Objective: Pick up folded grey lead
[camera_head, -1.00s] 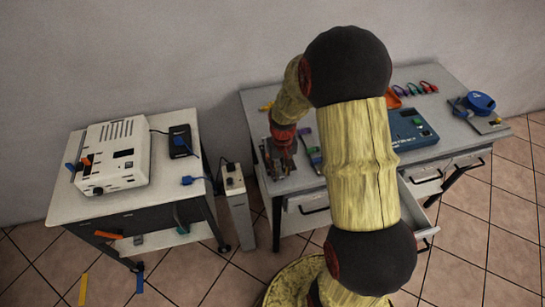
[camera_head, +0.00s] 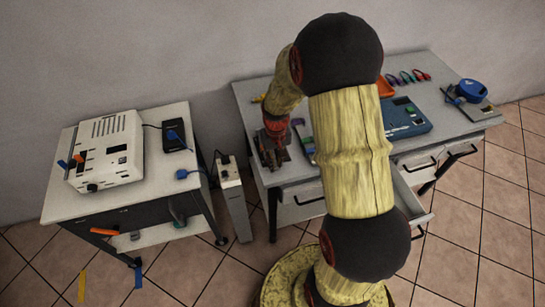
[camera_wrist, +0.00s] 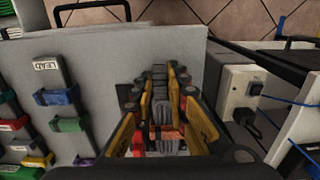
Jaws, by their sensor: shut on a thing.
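The folded grey lead (camera_wrist: 159,82) shows in the wrist view as a narrow stack of dark grey segments between the yellow fingers. An orange-red band crosses the grey bundle lower down, closer to the camera. My gripper (camera_wrist: 160,98) is shut on the grey lead, with one finger along each side. In the head view my gripper (camera_head: 273,152) is low over the left end of the grey bench (camera_head: 245,98). The fingers hide part of the lead. I cannot tell whether it still touches the bench top.
Labelled blocks with coloured bands (camera_wrist: 62,97) stand left of my gripper. A grey box with a socket and plug (camera_wrist: 240,88) stands right, beyond the bench edge. A white device (camera_head: 106,150) sits on the left cart. A blue case (camera_head: 402,118) lies on the bench; an open drawer (camera_head: 408,205) juts out.

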